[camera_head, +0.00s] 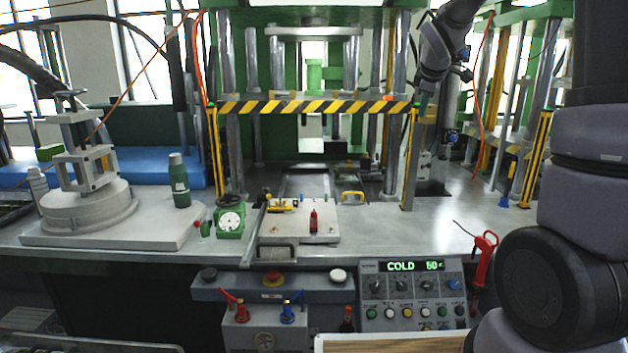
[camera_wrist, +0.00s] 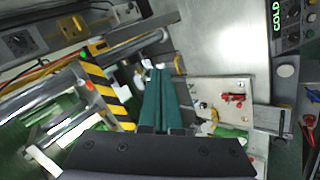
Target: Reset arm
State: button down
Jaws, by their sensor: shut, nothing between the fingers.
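My arm (camera_head: 440,50) hangs down from the upper right in the head view, at the right side of the striped press. My gripper (camera_wrist: 163,70) shows in the wrist view as two long green fingers side by side, shut and empty. In the wrist view they point towards the area between the striped bar and the pale mold plate, touching nothing that I can make out. The fingertips cannot be made out clearly in the head view.
The press has a yellow-black striped bar (camera_head: 315,106) and posts. A pale mold plate (camera_head: 285,229) with a red clamp (camera_head: 313,222) lies before it. A green gauge (camera_head: 230,220), a green bottle (camera_head: 179,180) and a control panel (camera_head: 413,293) reading "COLD" stand around. Bare metal table (camera_head: 440,228) lies at right.

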jog(key=s+a+r+m+y, duration=0.1)
jog(key=s+m, duration=0.7)
jog(key=s, duration=0.8)
jog(key=s+a+r+m+g+y, duration=0.1)
jog(key=s+a+m, duration=0.4)
jog(key=s, duration=1.2)
jog(key=m+y, duration=0.1)
jog(key=m, duration=0.2)
jog(key=shift+s+r+y, duration=0.15)
jog(key=shift+s+y, duration=0.1)
jog(key=shift+y, duration=0.15)
